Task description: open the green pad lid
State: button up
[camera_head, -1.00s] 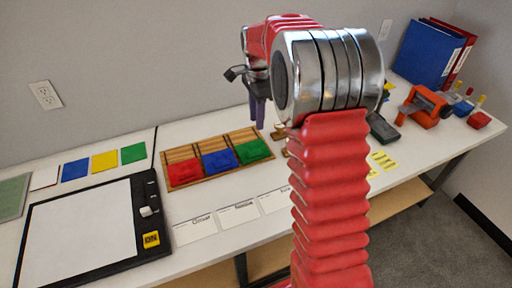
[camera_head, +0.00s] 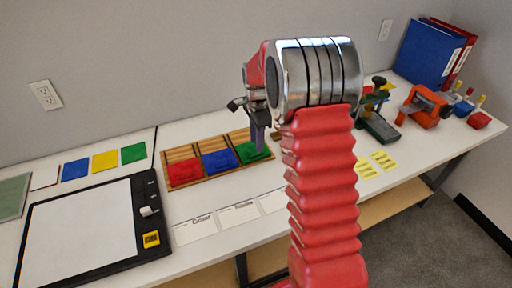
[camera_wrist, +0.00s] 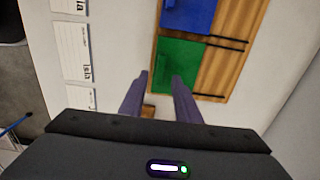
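The green pad lid (camera_head: 252,151) is the rightmost of three coloured lids on a wooden tray (camera_head: 180,155). In the wrist view the green lid (camera_wrist: 182,66) lies flat beside the blue lid (camera_wrist: 190,14). My gripper (camera_head: 257,148) points down over the green lid in the head view. In the wrist view my gripper (camera_wrist: 161,76) has its two fingers apart with nothing between them; one fingertip overlaps the lid's near edge and the other lies outside it. I cannot tell whether a fingertip touches the lid.
The red lid (camera_head: 185,172) and blue lid (camera_head: 220,161) share the tray. White labelled cards (camera_head: 238,212) lie in front of it. A black-framed board (camera_head: 80,225) lies at left. A green-black stamp device (camera_head: 380,125) and an orange tool (camera_head: 425,107) stand at right.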

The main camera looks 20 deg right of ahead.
aim_at(252, 147)
jog(key=shift+f, duration=1.85)
jog(key=shift+c, duration=0.2)
grip_shut()
